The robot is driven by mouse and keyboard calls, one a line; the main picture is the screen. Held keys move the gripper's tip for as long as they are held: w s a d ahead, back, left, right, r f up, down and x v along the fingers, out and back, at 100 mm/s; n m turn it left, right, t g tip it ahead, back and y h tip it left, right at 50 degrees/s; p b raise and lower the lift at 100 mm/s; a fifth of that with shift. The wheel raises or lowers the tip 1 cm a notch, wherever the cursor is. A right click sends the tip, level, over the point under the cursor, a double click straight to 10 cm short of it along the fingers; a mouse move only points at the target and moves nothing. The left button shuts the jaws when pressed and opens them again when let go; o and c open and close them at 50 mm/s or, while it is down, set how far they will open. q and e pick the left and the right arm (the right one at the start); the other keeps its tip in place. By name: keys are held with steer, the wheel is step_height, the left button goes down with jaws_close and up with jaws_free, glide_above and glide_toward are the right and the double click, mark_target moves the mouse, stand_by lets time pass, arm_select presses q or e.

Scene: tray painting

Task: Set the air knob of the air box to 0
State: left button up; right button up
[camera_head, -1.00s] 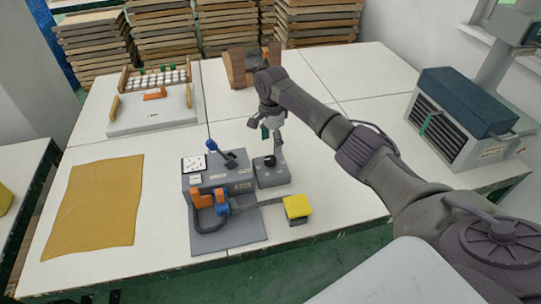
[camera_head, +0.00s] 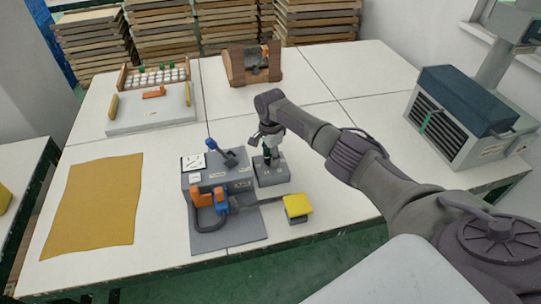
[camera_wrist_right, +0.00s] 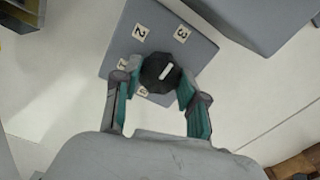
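The air box (camera_head: 272,179) is a small grey block on the table, beside a larger grey unit. Its dark round knob (camera_wrist_right: 160,73) shows in the right wrist view with a short white mark slanting up to the right. Number labels 2 (camera_wrist_right: 139,31) and 3 (camera_wrist_right: 182,33) are readable; two more labels at the knob's left are partly hidden by a finger. My right gripper (camera_head: 267,158) is low over the box; in the wrist view its teal-padded fingers (camera_wrist_right: 160,88) stand apart, one on each side of the knob. Whether they touch it is unclear. My left gripper is not in view.
The grey unit (camera_head: 216,178) with an orange-handled tool (camera_head: 208,199) stands left of the box. A yellow-topped block (camera_head: 297,206) is at its front right. A brown cloth (camera_head: 95,205) lies at left, with a white tray (camera_head: 150,110) behind.

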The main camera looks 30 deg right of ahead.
steer(key=c, duration=0.5)
